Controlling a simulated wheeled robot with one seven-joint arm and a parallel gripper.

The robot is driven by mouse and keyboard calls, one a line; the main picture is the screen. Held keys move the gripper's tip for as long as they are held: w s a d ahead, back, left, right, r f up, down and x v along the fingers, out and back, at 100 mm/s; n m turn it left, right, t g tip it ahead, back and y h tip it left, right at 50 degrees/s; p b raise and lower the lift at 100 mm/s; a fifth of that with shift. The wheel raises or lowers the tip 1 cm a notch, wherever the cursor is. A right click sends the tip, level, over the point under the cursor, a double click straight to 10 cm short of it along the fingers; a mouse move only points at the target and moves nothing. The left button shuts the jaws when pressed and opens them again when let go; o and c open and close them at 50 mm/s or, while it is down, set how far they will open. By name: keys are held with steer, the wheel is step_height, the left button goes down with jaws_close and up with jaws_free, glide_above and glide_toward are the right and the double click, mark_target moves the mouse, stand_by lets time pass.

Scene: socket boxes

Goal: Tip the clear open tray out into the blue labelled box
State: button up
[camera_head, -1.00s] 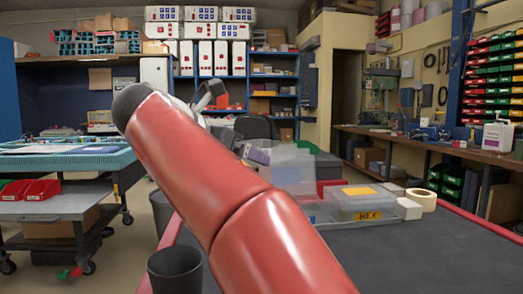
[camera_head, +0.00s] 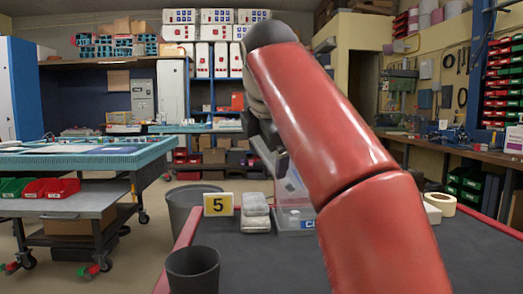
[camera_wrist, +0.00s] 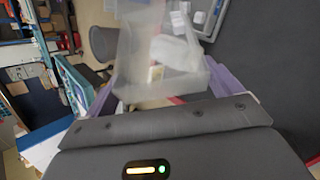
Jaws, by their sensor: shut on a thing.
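The clear open tray (camera_wrist: 140,62) is in the wrist view, translucent, between the purple fingers of my gripper (camera_wrist: 165,76). Pale things show in or through it; I cannot tell which. My gripper is shut on the tray. In the head view my red arm hides most of the gripper and the tray. A clear box with a blue label (camera_head: 303,223), its lettering cut off after a "C", stands on the dark table. My arm covers its right part. I cannot tell whether the tray is over it.
A yellow "5" card (camera_head: 218,204) and pale stacked packs (camera_head: 256,212) stand left of the box. A dark cup (camera_head: 193,270) is at the table's left edge. A roll of tape (camera_head: 441,203) lies right of my arm.

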steer(key=shift+d+r+m+y, duration=0.2)
steer(key=shift+d+m+y, duration=0.1)
steer(key=shift+d+y, duration=0.3)
steer(key=d+m+t+y+b, duration=0.1)
steer(key=d+m+y+b, duration=0.3)
steer(key=d+y, duration=0.4)
steer(key=shift+d+f+y, duration=0.25)
steer(key=shift+d+y, duration=0.15)
steer(key=shift+d, duration=1.3)
steer(key=shift+s, duration=0.1)
stand_by(0.3)
stand_by(0.4)
